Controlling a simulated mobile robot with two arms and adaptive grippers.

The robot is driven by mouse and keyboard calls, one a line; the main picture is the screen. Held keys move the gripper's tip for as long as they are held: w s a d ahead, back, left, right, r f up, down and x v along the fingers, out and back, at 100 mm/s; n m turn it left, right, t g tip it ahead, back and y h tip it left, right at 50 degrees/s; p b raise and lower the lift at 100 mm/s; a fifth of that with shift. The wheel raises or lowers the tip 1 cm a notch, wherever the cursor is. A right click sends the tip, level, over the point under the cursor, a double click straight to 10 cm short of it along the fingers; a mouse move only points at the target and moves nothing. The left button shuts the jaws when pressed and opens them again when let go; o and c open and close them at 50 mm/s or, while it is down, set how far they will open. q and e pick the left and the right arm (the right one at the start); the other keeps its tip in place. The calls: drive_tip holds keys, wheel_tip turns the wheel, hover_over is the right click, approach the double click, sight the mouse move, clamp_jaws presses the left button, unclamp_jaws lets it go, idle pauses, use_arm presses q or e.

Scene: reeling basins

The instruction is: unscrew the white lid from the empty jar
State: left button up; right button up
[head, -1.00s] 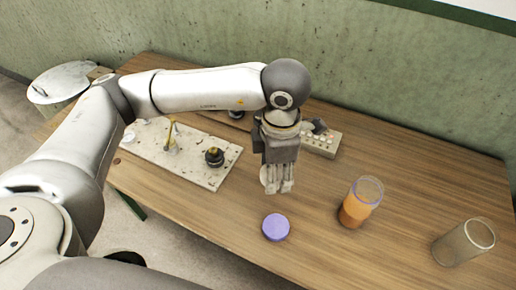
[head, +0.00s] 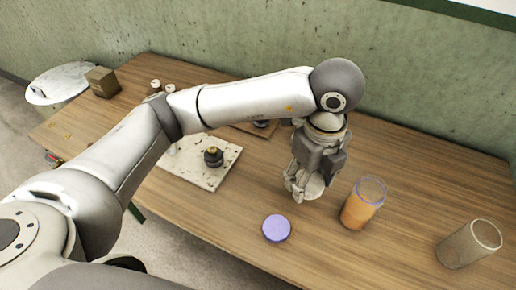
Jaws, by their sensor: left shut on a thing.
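My left gripper (head: 296,194) is shut on a pale disc, the white lid (head: 315,188), and holds it over the middle of the table; the fingers partly cover it. The empty jar (head: 466,246) is clear glass and stands upright at the right of the table, with an open top and no lid on it. The gripper is well to the left of this jar. My right gripper is not in view.
A jar with orange contents (head: 357,212) stands between my left gripper and the empty jar. A purple lid (head: 276,228) lies flat in front. A speckled slab (head: 205,179) bears a black knobbed piece (head: 213,156). A brown box (head: 102,82) is at the far left.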

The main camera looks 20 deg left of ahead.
use_arm(q)
drive_tip(key=shift+d+n, duration=0.35)
drive_tip(key=shift+n, duration=0.95)
drive_tip(key=w+a+f, duration=0.2)
drive_tip(key=w+f, duration=0.1)
drive_tip(key=w+a+f+p, duration=0.1)
drive_tip(key=w+a+f, duration=0.1)
drive_tip(key=w, duration=0.2)
drive_tip(key=w+a+f, duration=0.2)
drive_tip(key=w+f, duration=0.1)
drive_tip(key=w, duration=0.1)
drive_tip(key=shift+w+a+f+p, duration=0.1)
drive_tip(key=shift+a+f+p, duration=0.1)
drive_tip(key=shift+f+p, duration=0.15)
drive_tip(key=shift+w+a+f, duration=0.1)
drive_tip(key=shift+f, duration=0.1)
drive_tip(key=f, duration=0.1)
drive_tip(key=f+p, duration=0.1)
drive_tip(key=f, duration=0.1)
drive_tip(key=shift+w+a, duration=0.15)
drive_tip(key=shift+w, duration=0.15)
drive_tip(key=shift+f, duration=0.45)
